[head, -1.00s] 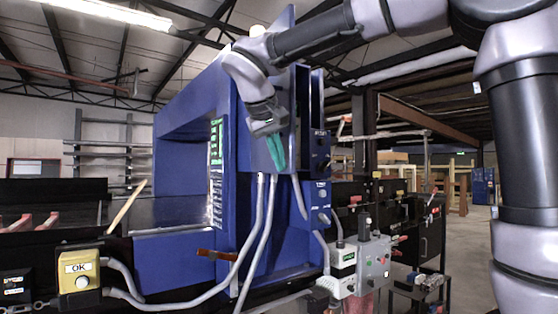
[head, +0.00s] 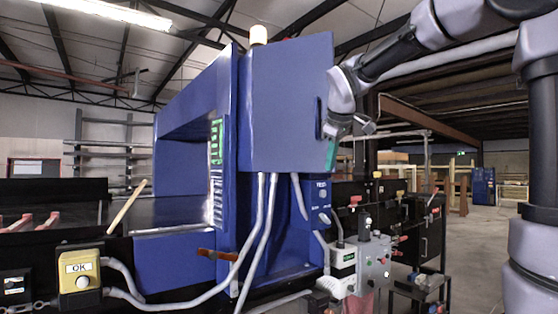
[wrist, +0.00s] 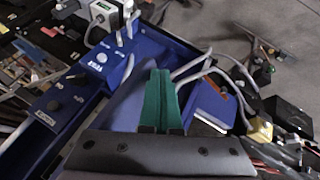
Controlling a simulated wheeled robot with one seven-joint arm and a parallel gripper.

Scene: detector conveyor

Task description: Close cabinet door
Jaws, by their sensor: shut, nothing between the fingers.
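The blue cabinet door (head: 285,110) stands in the middle of the head view and hides the upper control panel there. A dark handle (head: 319,117) sits near its right edge. The wrist view shows the cabinet's control panel (wrist: 65,95) with knobs uncovered, so the door is not flush over it. My gripper (head: 331,153), with green fingers, is at the door's right edge in the head view. In the wrist view its fingers (wrist: 162,100) are together and empty, beside a blue surface. I cannot tell whether they touch the door.
Grey hoses (head: 262,235) run below the door. A yellow OK button box (head: 80,272) is at lower left. Grey switch boxes (head: 373,258) stand below right of the cabinet. Open floor (head: 475,240) shows at right.

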